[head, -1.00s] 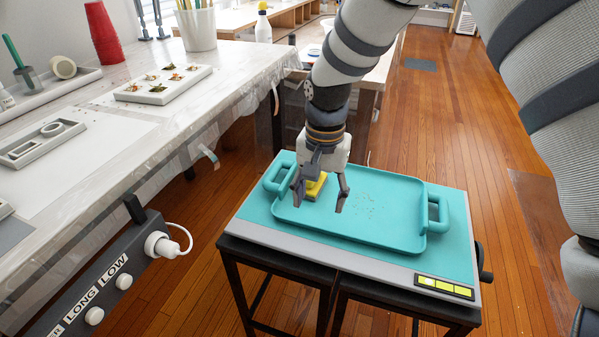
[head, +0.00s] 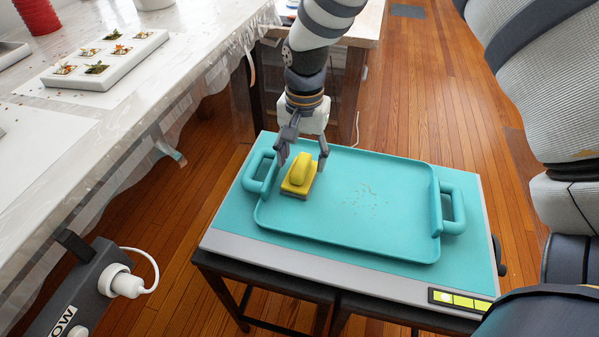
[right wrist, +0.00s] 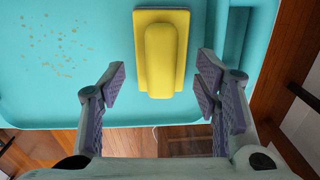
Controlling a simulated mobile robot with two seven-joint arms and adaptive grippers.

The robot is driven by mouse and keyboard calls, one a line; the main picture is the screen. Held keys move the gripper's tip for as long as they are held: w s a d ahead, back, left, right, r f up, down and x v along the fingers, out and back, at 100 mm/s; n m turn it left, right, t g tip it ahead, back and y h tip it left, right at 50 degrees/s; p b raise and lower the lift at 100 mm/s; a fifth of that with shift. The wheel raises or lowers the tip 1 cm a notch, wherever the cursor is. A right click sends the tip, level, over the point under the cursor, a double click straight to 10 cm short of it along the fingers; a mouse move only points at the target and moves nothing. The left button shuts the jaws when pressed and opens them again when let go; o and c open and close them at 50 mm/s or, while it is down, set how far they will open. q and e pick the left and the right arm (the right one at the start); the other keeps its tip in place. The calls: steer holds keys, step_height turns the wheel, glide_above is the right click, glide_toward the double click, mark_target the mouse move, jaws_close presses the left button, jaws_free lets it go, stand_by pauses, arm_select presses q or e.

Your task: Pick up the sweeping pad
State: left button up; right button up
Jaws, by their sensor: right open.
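The sweeping pad (head: 300,176) is a yellow block with a raised grip and a dark underside. It lies in the left part of the teal tray (head: 340,231). My right gripper (head: 302,160) is open at the far side of the pad, with its fingers apart and nothing between them that I can see it holding. In the right wrist view the pad (right wrist: 161,52) lies ahead of the open right gripper (right wrist: 158,88), lined up with the gap between the fingers. My left gripper is not in view.
Small crumbs (head: 368,197) lie on the tray right of the pad. The tray has raised handles and rests on a teal-topped stand (head: 225,213). Wooden floor is open at right.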

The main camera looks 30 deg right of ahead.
mark_target(301, 163)
steer(key=f, duration=0.3)
steer(key=shift+s+a+f, duration=0.1)
steer(key=shift+a+f, duration=0.15)
steer(key=shift+f, duration=0.4)
steer(key=c, duration=0.8)
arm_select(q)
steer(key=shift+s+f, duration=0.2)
arm_select(e)
steer(key=shift+r, duration=0.2)
steer(key=r, duration=0.4)
steer(key=shift+s+d+r+p, duration=0.2)
steer(key=shift+d+r+p, duration=0.05)
steer(key=shift+p, duration=0.05)
steer(key=shift+c, duration=0.2)
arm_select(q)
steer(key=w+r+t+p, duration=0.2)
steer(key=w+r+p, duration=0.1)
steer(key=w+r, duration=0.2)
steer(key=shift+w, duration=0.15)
arm_select(e)
steer(key=s+d+r, duration=0.2)
steer(key=s+r, duration=0.2)
steer(key=s, duration=0.2)
steer(key=s+d+r, duration=0.3)
steer(key=s+r, duration=0.1)
steer(key=s, duration=0.2)
steer(key=shift+d, duration=0.25)
